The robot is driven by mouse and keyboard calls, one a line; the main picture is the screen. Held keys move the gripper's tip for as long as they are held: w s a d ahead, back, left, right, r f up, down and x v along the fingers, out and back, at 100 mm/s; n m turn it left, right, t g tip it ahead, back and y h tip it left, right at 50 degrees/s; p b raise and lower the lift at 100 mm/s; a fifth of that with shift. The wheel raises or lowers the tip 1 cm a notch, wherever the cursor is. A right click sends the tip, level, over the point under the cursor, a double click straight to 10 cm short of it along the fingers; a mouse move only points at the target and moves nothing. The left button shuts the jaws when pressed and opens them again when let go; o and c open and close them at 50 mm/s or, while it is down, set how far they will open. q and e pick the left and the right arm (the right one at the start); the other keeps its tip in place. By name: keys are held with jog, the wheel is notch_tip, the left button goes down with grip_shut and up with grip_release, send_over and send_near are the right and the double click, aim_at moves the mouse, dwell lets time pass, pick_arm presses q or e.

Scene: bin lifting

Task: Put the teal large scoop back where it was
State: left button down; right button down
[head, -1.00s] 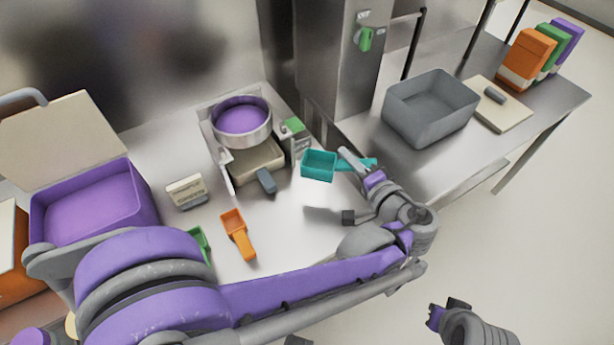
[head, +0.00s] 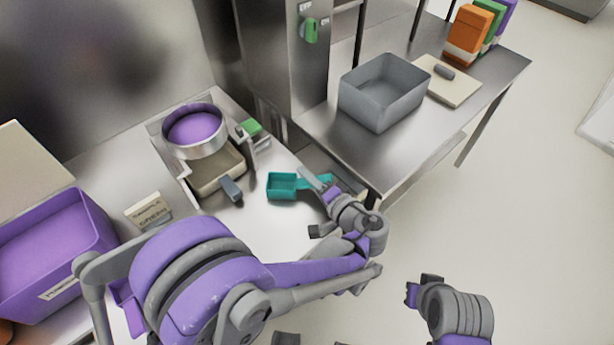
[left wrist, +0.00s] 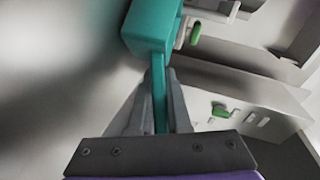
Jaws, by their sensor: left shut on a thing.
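The teal large scoop (head: 283,186) is at the right end of the steel counter in the head view, its square cup toward the left. My left gripper (head: 318,185) is shut on its handle. In the left wrist view the teal scoop (left wrist: 152,28) shows its cup at the top, and its thin handle runs down between the fingers of the left gripper (left wrist: 160,85). I cannot tell whether the cup touches the counter. My right gripper (head: 424,290) is apart from everything, over the floor at the lower right; its jaw opening is unclear.
A sieve with a purple inside (head: 194,130) sits over a tray with a grey handle, left of the scoop. A purple bin (head: 58,285) and a label card (head: 149,211) are at the left. A grey bin (head: 384,97) stands on the right table. My left arm covers the front counter.

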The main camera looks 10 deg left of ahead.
pick_arm(q)
jog(key=c, duration=1.3)
grip_release()
jog(key=shift+f, duration=0.2)
jog(key=o, duration=0.4)
jog(key=shift+r, duration=0.1)
jog(key=shift+o, duration=0.2)
